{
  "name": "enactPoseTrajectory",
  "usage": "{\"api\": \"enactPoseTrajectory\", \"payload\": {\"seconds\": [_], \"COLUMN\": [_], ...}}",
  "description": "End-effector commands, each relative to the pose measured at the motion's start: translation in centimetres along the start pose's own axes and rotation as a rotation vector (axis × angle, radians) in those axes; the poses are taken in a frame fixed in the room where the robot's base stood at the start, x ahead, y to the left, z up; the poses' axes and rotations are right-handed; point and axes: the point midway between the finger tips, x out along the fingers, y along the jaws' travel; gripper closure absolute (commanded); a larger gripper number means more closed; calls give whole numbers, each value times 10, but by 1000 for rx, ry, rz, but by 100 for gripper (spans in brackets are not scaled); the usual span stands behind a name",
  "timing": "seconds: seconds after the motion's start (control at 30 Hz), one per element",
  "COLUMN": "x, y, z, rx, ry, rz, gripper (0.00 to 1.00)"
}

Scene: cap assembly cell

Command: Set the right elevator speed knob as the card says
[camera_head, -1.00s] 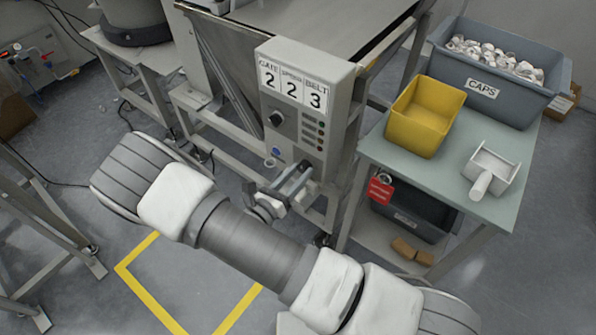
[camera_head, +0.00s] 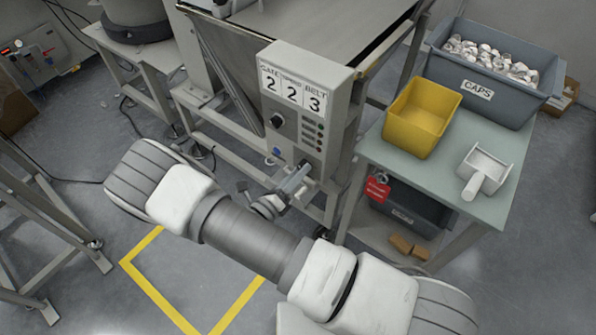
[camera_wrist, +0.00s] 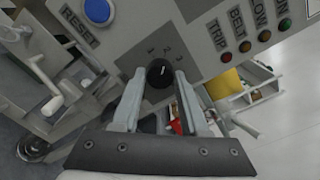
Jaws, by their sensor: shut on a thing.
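The grey control box (camera_head: 329,92) carries a card (camera_head: 291,88) reading GATE 2, SPEED 2, BELT 3. In the wrist view a round black knob (camera_wrist: 159,73) sits on the panel below small numerals. Its short white mark stands nearly upright in the picture; I cannot tell exactly which numeral it meets. My gripper (camera_wrist: 159,78) is shut on this knob, one finger on each side. In the head view my gripper (camera_head: 302,177) is at the lower front of the box and hides the knob.
A blue RESET button (camera_wrist: 97,10) and indicator lamps (camera_wrist: 246,46) flank the knob. Another black knob (camera_head: 277,121) is higher on the box. Right, a table (camera_head: 453,187) holds a yellow bin (camera_head: 421,117), a scoop (camera_head: 483,172) and a CAPS crate (camera_head: 493,84).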

Motion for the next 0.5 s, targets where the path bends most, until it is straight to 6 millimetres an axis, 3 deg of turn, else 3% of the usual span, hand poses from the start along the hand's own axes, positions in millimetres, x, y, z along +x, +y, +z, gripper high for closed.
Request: {"api": "enactPoseTrajectory", "payload": {"seconds": [0.4, 0.43, 0.5], "x": [0, 0, 0], "y": [0, 0, 0], "z": [-1, -1, -1], "rx": [-9, -8, -8], "ry": [2, 2, 2], "rz": [1, 1, 1], "gripper": [100, 52, 40]}}
